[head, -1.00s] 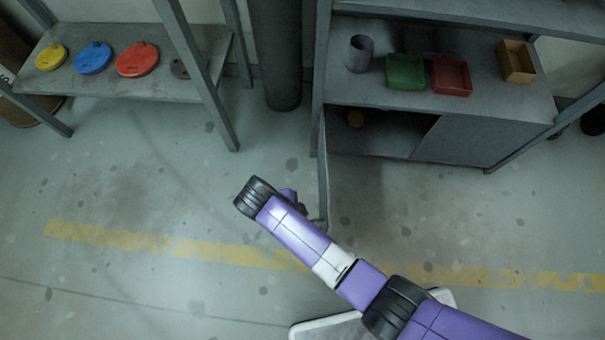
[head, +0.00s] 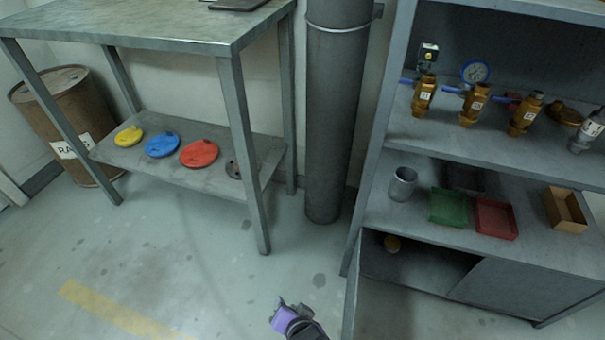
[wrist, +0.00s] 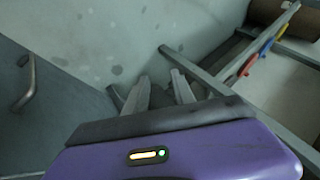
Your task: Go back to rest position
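The wrist view shows my gripper (wrist: 160,84) with its two pale fingers apart and nothing between them. Bare floor shows beyond the fingertips. In the head view only a short purple and black part of my arm (head: 292,320) shows at the bottom edge, left of the shelf unit's front post. No valve is in the gripper. Several brass valves stand on the shelf unit's upper shelf, one of them a brass valve with a blue handle (head: 424,96).
A shelf unit (head: 330,300) stands right, holding a grey cup (head: 402,184), green tray (head: 448,207) and red tray (head: 495,218). A metal table (head: 150,30) stands left, with yellow, blue and red discs (head: 199,153) below. A cabinet handle (wrist: 27,82) is near my wrist. Floor at left is clear.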

